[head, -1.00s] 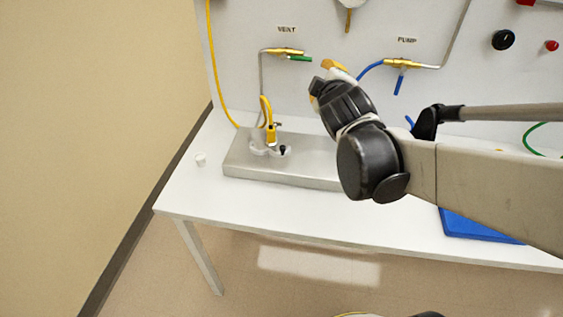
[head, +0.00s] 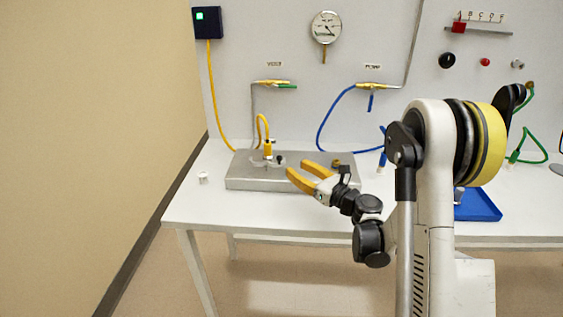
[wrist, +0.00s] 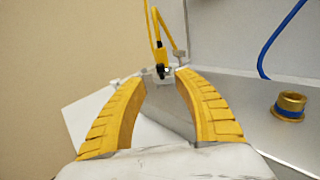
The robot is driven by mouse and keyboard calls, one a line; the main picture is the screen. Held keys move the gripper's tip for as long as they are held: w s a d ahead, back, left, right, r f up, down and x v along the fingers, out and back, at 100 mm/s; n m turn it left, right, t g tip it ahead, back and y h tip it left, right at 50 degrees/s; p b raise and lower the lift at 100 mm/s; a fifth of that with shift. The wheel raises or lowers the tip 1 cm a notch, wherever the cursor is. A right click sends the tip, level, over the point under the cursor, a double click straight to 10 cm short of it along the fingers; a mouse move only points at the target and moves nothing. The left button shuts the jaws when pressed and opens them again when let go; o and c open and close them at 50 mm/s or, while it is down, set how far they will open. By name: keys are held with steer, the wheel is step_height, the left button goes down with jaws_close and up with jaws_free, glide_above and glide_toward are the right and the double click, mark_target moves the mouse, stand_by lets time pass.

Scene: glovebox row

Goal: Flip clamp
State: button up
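A pale clamp (head: 262,161) with a black knob (head: 280,160) sits on the left part of the metal box (head: 250,183), at the foot of a yellow connector (head: 267,148) with a yellow cable. In the wrist view the yellow connector (wrist: 162,56) stands upright beyond my fingertips, and the clamp is small and partly hard to make out. My gripper (head: 298,168) has yellow fingers and is open and empty. It is in front and to the right of the clamp, apart from it. In the wrist view the gap of my gripper (wrist: 161,78) faces the clamp.
A brass fitting with a blue ring (wrist: 290,106) stands on the box's right part. A small white piece (head: 203,177) lies left of the box. A blue tray (head: 478,205) is on the right. VENT (head: 274,84) and PUMP (head: 373,85) valves are on the back panel.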

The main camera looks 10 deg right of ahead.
mark_target(281, 158)
steer(key=b+x, duration=0.2)
steer(key=x, duration=0.7)
jaws_close()
